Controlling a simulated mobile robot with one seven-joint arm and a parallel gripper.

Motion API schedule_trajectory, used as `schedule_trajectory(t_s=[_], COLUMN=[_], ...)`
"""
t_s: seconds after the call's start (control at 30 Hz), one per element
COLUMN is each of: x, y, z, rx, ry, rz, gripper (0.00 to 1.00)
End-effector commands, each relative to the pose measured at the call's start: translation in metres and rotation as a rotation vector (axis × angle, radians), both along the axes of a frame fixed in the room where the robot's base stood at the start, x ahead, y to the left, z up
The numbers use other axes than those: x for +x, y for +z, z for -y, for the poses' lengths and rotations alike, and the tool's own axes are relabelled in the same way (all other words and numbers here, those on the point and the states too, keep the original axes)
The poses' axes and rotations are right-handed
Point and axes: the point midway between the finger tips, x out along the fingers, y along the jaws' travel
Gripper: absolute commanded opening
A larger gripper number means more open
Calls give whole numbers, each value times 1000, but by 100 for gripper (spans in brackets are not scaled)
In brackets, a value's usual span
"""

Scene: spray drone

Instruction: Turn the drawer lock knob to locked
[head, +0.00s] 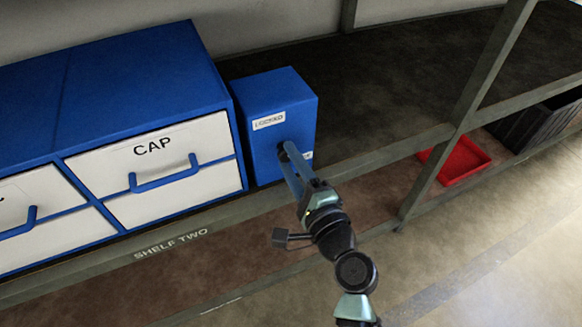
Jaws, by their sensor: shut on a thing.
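A blue lock box (288,100) stands on the shelf, just right of the drawer cabinet. A white label (268,120) on its front appears to read LOCKED. Another small white label (307,155) shows lower right, partly hidden by my gripper. The dark lock knob (282,149) is on the box's front, below the upper label. My gripper (285,154) reaches up to the front of the box and is shut on the knob. The fingers cover most of the knob, so I cannot tell which way it points.
A blue cabinet (130,80) with white drawers, one marked CAP, stands at left, its handles sticking out. A shelf post (470,95) rises at right. A red tray (462,165) and a dark crate (540,115) lie beyond it. The shelf right of the box is clear.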

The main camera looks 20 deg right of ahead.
Motion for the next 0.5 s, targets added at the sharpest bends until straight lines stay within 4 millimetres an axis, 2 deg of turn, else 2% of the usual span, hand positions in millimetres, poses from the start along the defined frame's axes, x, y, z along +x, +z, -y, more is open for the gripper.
schedule_trajectory(t_s=[0.2, 0.5], x=[0, 0], y=[-4, -2], z=[0, 0], rx=[-139, -236], ry=[1, 0], rz=[3, 6], gripper=[0, 0])
